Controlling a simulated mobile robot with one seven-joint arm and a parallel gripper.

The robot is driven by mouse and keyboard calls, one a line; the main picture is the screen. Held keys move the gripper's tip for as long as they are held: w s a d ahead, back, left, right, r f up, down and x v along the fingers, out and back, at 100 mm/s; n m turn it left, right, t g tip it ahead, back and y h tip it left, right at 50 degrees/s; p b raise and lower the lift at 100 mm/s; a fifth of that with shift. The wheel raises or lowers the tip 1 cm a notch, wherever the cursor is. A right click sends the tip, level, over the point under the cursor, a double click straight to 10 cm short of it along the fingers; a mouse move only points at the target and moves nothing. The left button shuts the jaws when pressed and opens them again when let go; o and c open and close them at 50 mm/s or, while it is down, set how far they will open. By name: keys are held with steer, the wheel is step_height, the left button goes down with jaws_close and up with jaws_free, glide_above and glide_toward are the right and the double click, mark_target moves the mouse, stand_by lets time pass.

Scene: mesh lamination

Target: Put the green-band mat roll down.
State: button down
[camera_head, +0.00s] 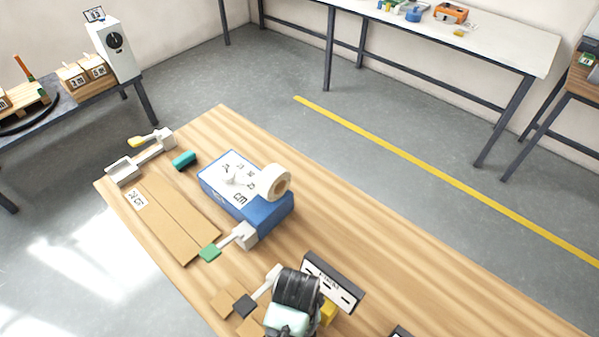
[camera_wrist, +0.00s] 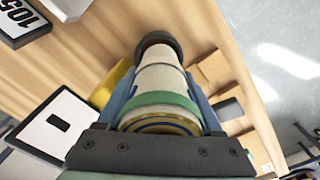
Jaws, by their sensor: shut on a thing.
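The green-band mat roll (camera_wrist: 160,90) is a pale beige roll with a green band around its near part and a dark ring at its far end. In the wrist view it lies between the two blue fingers of my gripper (camera_wrist: 160,98), which are shut on it. The roll's far end points toward the wooden table (camera_wrist: 100,45). I cannot tell whether it touches the tabletop. In the head view my wrist is over the table's lower middle and hides the roll.
A yellow block (camera_head: 328,313) and a dark-framed label board (camera_head: 332,283) stand close to my wrist. Brown sheets (camera_head: 165,215), a blue box (camera_head: 262,212) with a tape roll (camera_head: 273,182), and a teal roll (camera_head: 184,160) lie farther off. The table's right side is largely bare.

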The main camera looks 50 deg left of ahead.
steer(key=shift+w+f, duration=0.1)
steer(key=shift+f, duration=2.25)
steer(key=shift+f, duration=0.15)
steer(key=shift+c, duration=0.2)
jaws_free()
